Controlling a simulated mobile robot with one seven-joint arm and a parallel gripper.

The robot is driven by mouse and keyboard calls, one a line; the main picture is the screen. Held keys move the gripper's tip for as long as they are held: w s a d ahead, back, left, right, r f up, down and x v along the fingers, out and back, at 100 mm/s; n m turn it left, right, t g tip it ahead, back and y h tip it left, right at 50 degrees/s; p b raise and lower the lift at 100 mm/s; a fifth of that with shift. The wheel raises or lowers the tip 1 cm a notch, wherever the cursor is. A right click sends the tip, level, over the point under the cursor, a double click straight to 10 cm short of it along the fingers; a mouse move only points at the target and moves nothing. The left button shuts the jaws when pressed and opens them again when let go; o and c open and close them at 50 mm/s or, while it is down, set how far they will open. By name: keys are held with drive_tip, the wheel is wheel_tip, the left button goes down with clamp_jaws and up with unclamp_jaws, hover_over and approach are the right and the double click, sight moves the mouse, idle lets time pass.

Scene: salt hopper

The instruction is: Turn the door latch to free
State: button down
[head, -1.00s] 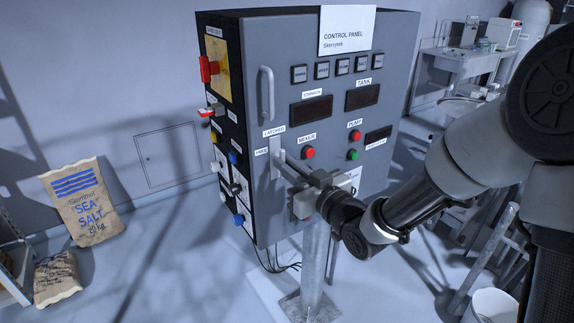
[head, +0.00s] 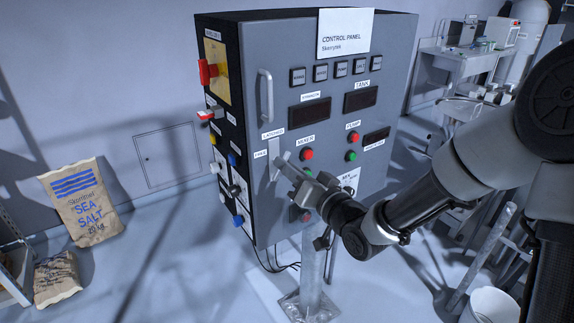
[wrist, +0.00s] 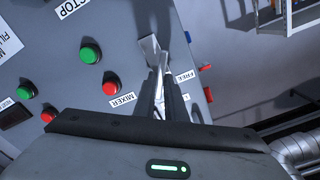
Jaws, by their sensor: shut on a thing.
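The door latch is a pale metal piece on the grey front of the control panel; its plate (head: 274,150) stands beside the door handle's lower end. The label LATCHED (head: 272,133) is above it and the label FREE (head: 261,154) is to its left. My gripper (head: 284,162) is at the latch, its fingers shut on it. In the wrist view the latch (wrist: 150,45) shows pale beyond and between the dark fingers of my gripper (wrist: 162,80), with FREE (wrist: 186,76) close beside them. The fingers hide part of the latch, so its exact angle is unclear.
The control panel (head: 335,75) stands on a metal post. A vertical door handle (head: 265,95) is above the latch. Red and green buttons, including the mixer's red button (head: 307,155), lie right of the latch.

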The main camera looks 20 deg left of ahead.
drive_tip(key=m+p, duration=0.1)
drive_tip(key=m, duration=0.2)
drive_tip(key=m+p, duration=0.1)
drive_tip(key=m, duration=0.3)
drive_tip(key=m+p, duration=0.2)
drive_tip(key=m, duration=0.2)
drive_tip(key=shift+w+d+f, duration=0.1)
drive_tip(key=shift+w+f, duration=0.05)
drive_tip(key=shift+f, duration=0.1)
drive_tip(key=shift+m, duration=0.3)
drive_tip(key=c, duration=1.8)
unclamp_jaws()
drive_tip(key=shift+f, duration=0.15)
